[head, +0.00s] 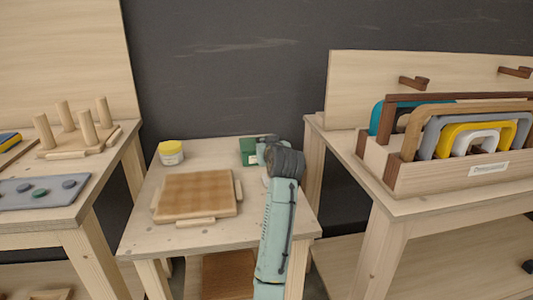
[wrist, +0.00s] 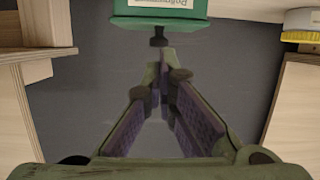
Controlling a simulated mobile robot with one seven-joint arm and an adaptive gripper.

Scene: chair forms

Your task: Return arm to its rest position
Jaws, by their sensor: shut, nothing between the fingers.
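My arm (head: 275,230) rises in front of the middle table in the head view, with its dark wrist joint bent near the table's back right. My gripper (wrist: 161,72) shows in the wrist view, its fingers drawn together and empty. The fingers point toward a green box (wrist: 160,22) with a white label, seen at the top of that view. In the head view, the green box (head: 248,151) stands at the table's back edge, partly hidden by my arm. The fingers cannot be made out clearly in the head view.
The left table holds a pegged board (head: 80,138) and a grey tray (head: 40,193). The right table holds a wooden rack (head: 440,178) of coloured frames.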

